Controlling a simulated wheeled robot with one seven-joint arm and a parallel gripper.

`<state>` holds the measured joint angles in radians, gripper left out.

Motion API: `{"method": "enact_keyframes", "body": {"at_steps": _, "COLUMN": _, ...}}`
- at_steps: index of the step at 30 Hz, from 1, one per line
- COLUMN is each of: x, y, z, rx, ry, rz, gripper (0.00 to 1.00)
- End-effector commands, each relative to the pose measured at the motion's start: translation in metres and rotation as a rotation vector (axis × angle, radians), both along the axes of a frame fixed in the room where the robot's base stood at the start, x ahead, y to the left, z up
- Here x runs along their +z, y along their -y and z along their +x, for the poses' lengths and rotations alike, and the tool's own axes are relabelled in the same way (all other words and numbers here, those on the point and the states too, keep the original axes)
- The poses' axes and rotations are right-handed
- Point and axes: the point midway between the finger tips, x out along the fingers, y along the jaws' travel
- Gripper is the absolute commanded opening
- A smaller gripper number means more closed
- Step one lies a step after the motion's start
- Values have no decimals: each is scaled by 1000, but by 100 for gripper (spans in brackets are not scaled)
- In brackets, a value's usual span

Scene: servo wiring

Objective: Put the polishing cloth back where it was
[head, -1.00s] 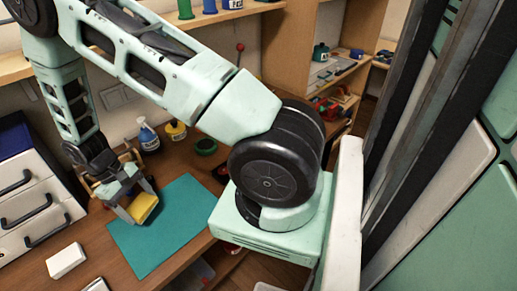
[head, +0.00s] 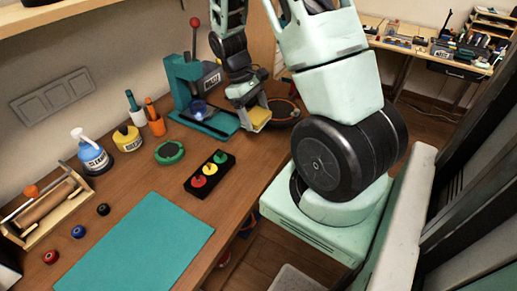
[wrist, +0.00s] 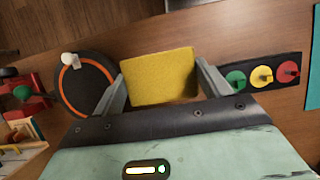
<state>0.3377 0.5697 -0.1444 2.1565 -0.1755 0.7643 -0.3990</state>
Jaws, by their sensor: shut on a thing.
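The yellow polishing cloth (head: 259,119) is held in my gripper (head: 250,108) at the far right end of the workbench. In the wrist view the cloth (wrist: 160,76) is a flat yellow pad between the two fingers of my gripper (wrist: 161,88), which are shut on it. It appears to be above the wooden bench. In the wrist view it lies between a round black plate with an orange ring (wrist: 68,100) on the left and a black block with green, yellow and red knobs (wrist: 262,88) on the right.
A green press with a red-knobbed lever (head: 185,82) stands just left of my gripper in the head view. The knob block (head: 208,175), a green round dish (head: 170,153) and bottles are farther left. A teal mat (head: 140,245) lies clear in front.

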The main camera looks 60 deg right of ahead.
Motion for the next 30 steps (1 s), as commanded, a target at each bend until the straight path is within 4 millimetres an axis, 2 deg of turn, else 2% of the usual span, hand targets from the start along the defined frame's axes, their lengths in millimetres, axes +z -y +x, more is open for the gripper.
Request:
{"method": "enact_keyframes", "body": {"at_steps": 6, "x": -36, "y": 1, "z": -3, "rx": 2, "ry": -7, "rz": 2, "gripper": 51}}
{"method": "enact_keyframes", "body": {"at_steps": 13, "x": -58, "y": 2, "z": -2, "rx": 1, "ry": -3, "rz": 1, "gripper": 51}}
{"method": "enact_keyframes", "body": {"at_steps": 19, "x": -85, "y": 1, "z": -2, "rx": 1, "ry": -4, "rz": 2, "gripper": 51}}
{"method": "enact_keyframes", "body": {"at_steps": 23, "x": -93, "y": 1, "z": -2, "rx": 1, "ry": -1, "rz": 0, "gripper": 51}}
{"method": "enact_keyframes", "body": {"at_steps": 30, "x": -94, "y": 1, "z": -1, "rx": 1, "ry": 0, "rz": 0, "gripper": 51}}
